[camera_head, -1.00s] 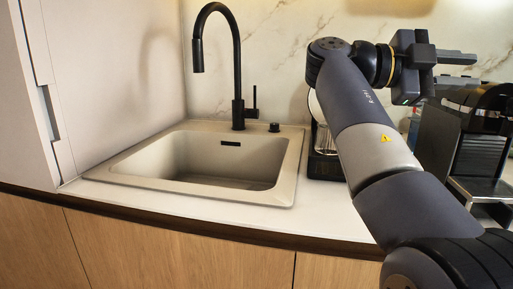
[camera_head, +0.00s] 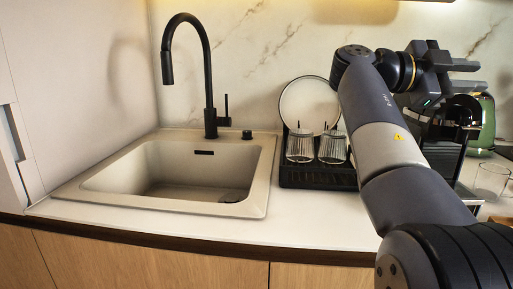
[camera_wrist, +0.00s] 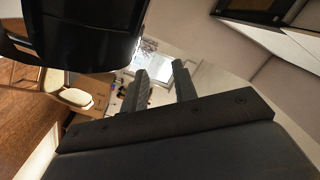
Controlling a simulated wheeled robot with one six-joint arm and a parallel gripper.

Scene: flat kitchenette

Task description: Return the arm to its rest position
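My arm is raised over the right part of the counter, bent at the elbow. My gripper (camera_head: 468,76) is at the upper right of the head view, pointing right, in front of the coffee machine and high above the counter. In the wrist view, the two dark fingers of my gripper (camera_wrist: 160,88) stand apart with nothing between them. It is open and empty.
A sink (camera_head: 95,190) with a black faucet (camera_head: 209,85) is at left. A black dish rack (camera_head: 318,178) holds a plate (camera_head: 306,100) and two glasses. Behind my arm are a coffee machine (camera_head: 445,140) and a green kettle (camera_head: 487,125). A glass (camera_head: 491,180) stands at right.

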